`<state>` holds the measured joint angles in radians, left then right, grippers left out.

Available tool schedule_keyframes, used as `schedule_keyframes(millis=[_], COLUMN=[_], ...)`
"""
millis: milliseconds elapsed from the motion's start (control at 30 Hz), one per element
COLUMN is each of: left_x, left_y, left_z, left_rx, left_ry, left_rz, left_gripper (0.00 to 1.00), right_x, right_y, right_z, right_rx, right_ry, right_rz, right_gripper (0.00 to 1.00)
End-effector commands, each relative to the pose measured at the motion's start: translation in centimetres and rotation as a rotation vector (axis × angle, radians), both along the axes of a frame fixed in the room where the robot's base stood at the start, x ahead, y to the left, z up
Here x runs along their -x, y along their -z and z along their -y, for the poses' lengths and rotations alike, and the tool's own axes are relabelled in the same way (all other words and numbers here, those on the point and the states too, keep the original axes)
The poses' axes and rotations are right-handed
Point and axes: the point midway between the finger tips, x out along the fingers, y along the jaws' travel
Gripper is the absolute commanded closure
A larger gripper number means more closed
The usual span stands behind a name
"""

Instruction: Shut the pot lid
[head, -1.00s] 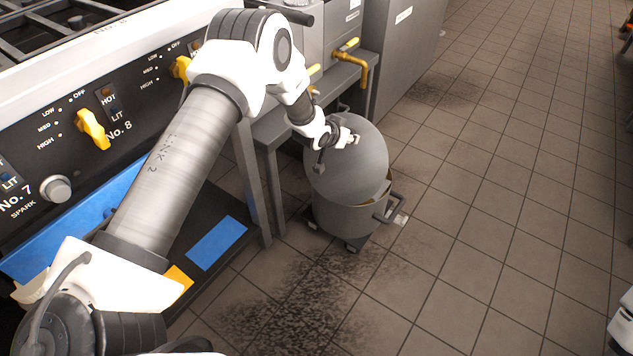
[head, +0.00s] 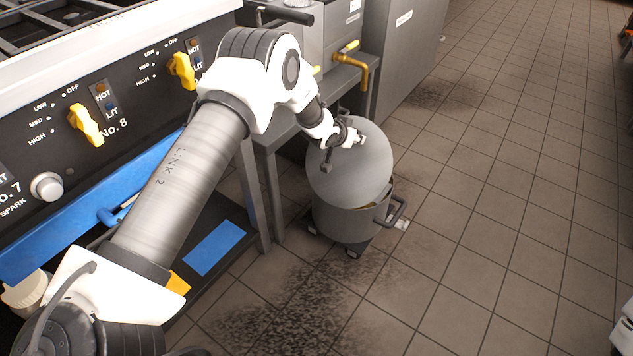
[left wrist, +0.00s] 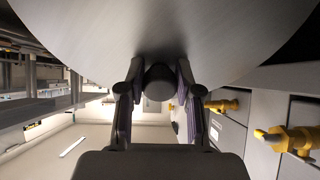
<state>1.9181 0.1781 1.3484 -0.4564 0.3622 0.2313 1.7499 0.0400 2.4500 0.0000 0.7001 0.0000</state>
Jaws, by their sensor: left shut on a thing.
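The grey pot (head: 345,218) stands on a low wheeled base on the tiled floor. Its round grey lid (head: 350,175) is tilted over the pot, with an open gap showing at the right side of the rim. My left gripper (head: 352,137) is at the top of the lid, shut on the lid's knob. In the left wrist view the dark knob (left wrist: 159,84) sits between the two fingers, and the lid's surface (left wrist: 160,30) fills the top. The pot is not seen in the left wrist view. My right gripper is not in view.
The stove front with yellow knobs (head: 86,125) stands at the left. A grey metal stand (head: 262,160) and a yellow tap (head: 362,66) are beside and behind the pot. The tiled floor (head: 510,190) to the right is clear.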

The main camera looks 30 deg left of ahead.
Motion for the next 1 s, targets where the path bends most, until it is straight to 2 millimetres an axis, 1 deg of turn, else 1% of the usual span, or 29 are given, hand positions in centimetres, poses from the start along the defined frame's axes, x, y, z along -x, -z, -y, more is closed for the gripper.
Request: schedule_keyframes(millis=[200,300,400,700,767,900,1000], left_x=[-1.6,-2.4,-2.9,-3.0,-3.2,-4.2,-4.9], left_y=[1.4,1.9,2.1,2.1,2.4,3.6,4.2], left_z=[0.1,0.2,0.2,0.2,0.2,0.3,0.4], left_rx=[-0.001,-0.001,-0.001,-0.001,-0.001,-0.002,-0.001], left_ry=[0.001,0.001,0.000,0.001,0.001,0.002,0.003], left_rz=[0.005,0.005,0.004,0.002,0.002,0.003,0.004], left_gripper=[0.85,0.85,0.86,0.86,0.85,0.85,0.85], right_x=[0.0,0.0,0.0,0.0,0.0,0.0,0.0], right_y=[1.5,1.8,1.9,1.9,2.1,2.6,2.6], right_z=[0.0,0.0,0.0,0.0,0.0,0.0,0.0], right_rx=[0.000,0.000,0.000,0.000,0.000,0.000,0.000], right_ry=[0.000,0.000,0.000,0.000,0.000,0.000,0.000], right_rz=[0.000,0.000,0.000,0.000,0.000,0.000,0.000], right_gripper=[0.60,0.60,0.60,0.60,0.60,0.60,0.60])
